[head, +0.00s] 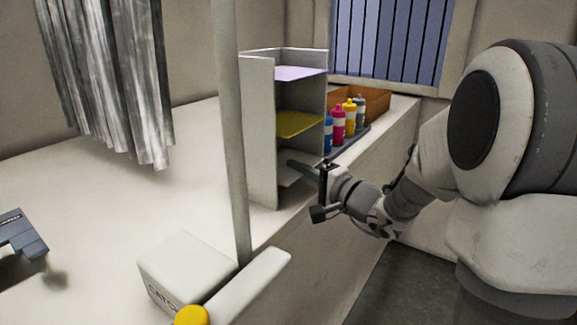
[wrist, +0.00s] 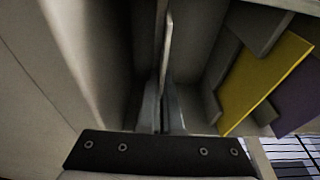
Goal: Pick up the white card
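The white card (wrist: 167,42) shows nearly edge-on in the wrist view as a thin pale strip running between my fingers. My gripper (wrist: 163,92) has its two dark fingers close together, one on each side of the card, and appears shut on it. In the head view my gripper (head: 292,164) reaches from the right into the lowest compartment of the upright pale shelf unit (head: 262,130). The card is hard to make out there, and whether it still touches the compartment floor cannot be told.
A yellow card (head: 298,124) lies in the middle compartment and a purple card (head: 298,73) in the top one. Coloured bottles (head: 338,125) and a brown box (head: 372,103) stand behind on the right. A post (head: 233,150) and a white box (head: 186,268) stand in front.

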